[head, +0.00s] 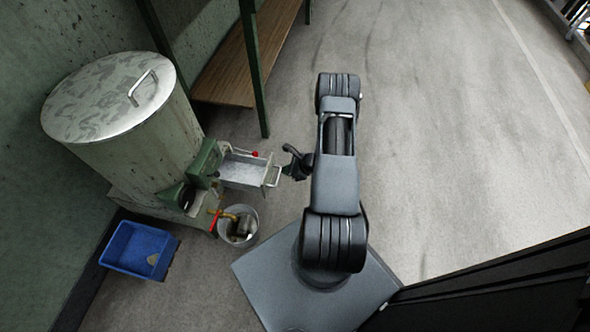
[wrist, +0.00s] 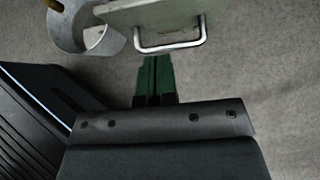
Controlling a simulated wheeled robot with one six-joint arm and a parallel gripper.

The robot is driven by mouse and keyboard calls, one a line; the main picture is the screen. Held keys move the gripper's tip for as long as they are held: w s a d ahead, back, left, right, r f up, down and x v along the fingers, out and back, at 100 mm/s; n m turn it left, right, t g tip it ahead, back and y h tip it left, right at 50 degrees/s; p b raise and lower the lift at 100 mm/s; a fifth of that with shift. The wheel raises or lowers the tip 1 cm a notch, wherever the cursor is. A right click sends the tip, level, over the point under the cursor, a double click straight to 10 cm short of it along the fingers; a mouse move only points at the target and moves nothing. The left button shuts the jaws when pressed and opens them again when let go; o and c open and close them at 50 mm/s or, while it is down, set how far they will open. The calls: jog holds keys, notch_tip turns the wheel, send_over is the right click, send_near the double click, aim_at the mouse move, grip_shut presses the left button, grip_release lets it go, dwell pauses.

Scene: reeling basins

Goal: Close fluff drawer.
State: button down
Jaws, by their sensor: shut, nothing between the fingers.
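The fluff drawer (head: 243,170) is an open-topped metal tray pulled out from the green housing at the base of a large lidded drum. Its front carries a pale U-shaped handle (head: 274,177). In the wrist view the drawer front (wrist: 150,14) is at the top, with the handle (wrist: 170,46) below it. My gripper (head: 290,172) is just right of the handle in the head view. In the wrist view its green fingers (wrist: 155,62) are shut and empty, with their tips close to the handle; I cannot tell whether they touch it.
The drum (head: 140,140) stands against the wall at left. A metal bucket (head: 246,236) sits on the floor under a brass tap, close to the drawer. A blue bin (head: 141,250) is at lower left. A wooden shelf (head: 240,62) is behind. The floor at right is clear.

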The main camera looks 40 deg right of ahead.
aim_at(268, 172)
jog(key=w+a+f, duration=0.1)
jog(key=w+a+f+b, duration=0.1)
jog(key=w+a, duration=0.1)
jog(key=shift+w, duration=0.15)
jog(key=shift+w+a+r, duration=0.15)
jog(key=shift+w+a, duration=0.4)
jog(key=shift+b, duration=0.3)
